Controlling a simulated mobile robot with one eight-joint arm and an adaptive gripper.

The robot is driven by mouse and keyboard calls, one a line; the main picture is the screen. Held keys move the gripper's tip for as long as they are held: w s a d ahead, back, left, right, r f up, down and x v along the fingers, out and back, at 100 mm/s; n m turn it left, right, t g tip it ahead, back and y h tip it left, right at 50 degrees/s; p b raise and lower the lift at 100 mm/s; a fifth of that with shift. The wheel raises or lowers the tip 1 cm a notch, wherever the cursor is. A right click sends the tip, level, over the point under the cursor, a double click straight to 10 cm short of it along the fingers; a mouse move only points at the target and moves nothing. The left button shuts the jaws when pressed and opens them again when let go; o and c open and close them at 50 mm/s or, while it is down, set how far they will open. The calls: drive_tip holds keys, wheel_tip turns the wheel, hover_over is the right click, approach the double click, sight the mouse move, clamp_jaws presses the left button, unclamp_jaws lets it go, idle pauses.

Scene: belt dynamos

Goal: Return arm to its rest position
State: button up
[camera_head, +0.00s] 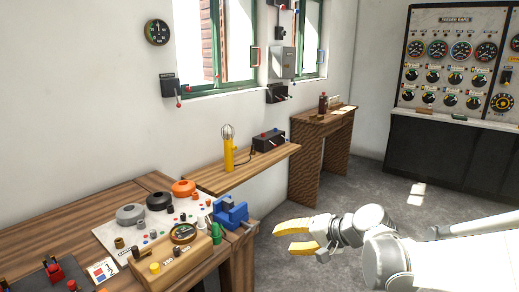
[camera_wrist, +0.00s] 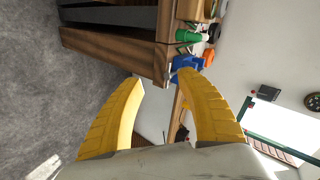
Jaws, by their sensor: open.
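My gripper (camera_head: 284,238) has two yellow fingers and is at the centre right of the head view, in free air to the right of the workbench. It is open and empty. In the wrist view the fingers of my gripper (camera_wrist: 162,78) are spread apart, with the bench edge and a blue vise beyond them. My white arm reaches in from the right side of the head view. The rest position itself is not marked in either view.
The wooden workbench (camera_head: 68,226) at lower left bears a blue vise (camera_head: 230,212), a wooden meter box (camera_head: 178,258) and several round knobs. A shelf (camera_head: 222,179) holds a yellow lamp (camera_head: 228,153). The grey floor (camera_head: 370,183) is open. A control panel (camera_head: 458,60) stands at the back right.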

drive_tip(key=s+d+n+h, duration=0.1)
drive_tip(key=s+d+h, duration=0.2)
drive_tip(key=s, duration=0.5)
drive_tip(key=s+d+n+h, duration=0.2)
drive_tip(key=s+d, duration=0.2)
drive_tip(key=s, duration=0.3)
drive_tip(key=s+d+r+n+h, duration=0.1)
drive_tip(key=s+d+h, duration=0.2)
drive_tip(key=s, duration=0.5)
drive_tip(key=shift+s+d+h, duration=0.3)
drive_tip(key=shift+s+d, duration=0.05)
drive_tip(key=shift+d, duration=0.3)
